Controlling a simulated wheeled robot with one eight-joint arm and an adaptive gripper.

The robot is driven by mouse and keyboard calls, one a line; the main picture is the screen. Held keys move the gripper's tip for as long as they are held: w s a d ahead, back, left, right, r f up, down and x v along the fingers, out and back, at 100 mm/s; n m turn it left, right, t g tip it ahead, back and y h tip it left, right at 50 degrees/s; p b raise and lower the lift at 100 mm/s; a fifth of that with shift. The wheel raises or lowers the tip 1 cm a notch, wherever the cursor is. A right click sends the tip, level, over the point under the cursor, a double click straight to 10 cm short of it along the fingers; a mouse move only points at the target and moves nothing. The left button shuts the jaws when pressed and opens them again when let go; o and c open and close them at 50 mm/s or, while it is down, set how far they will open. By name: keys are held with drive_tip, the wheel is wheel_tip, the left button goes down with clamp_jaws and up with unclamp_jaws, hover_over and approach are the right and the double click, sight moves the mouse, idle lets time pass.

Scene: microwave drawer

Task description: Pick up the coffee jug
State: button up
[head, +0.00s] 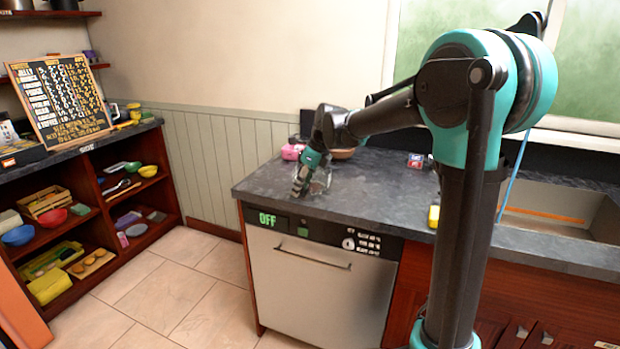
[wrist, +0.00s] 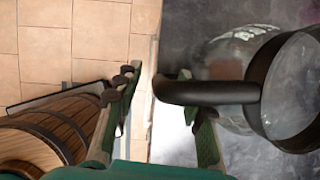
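The coffee jug (wrist: 240,50) is clear glass with a dark rim and a black handle (wrist: 205,92). In the wrist view it fills the right side, its handle pointing left. In the head view the glass jug (head: 321,184) is partly hidden by my gripper (head: 301,180), near the front left of the counter. My gripper also shows in the wrist view (wrist: 155,78), open, with its fingers apart. The handle's outer end lies between the fingers in the picture, and the handle crosses in front of the right finger. I cannot tell whether they touch.
The dark countertop (head: 375,190) has a pink item (head: 292,152) and a brown bowl (head: 342,153) behind the jug. A yellow item (head: 433,216) lies near the sink (head: 555,210). A wooden barrel-like object (wrist: 45,135) shows lower left in the wrist view.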

clamp_jaws()
drive_tip(key=shift+r, duration=0.15)
idle(0.4)
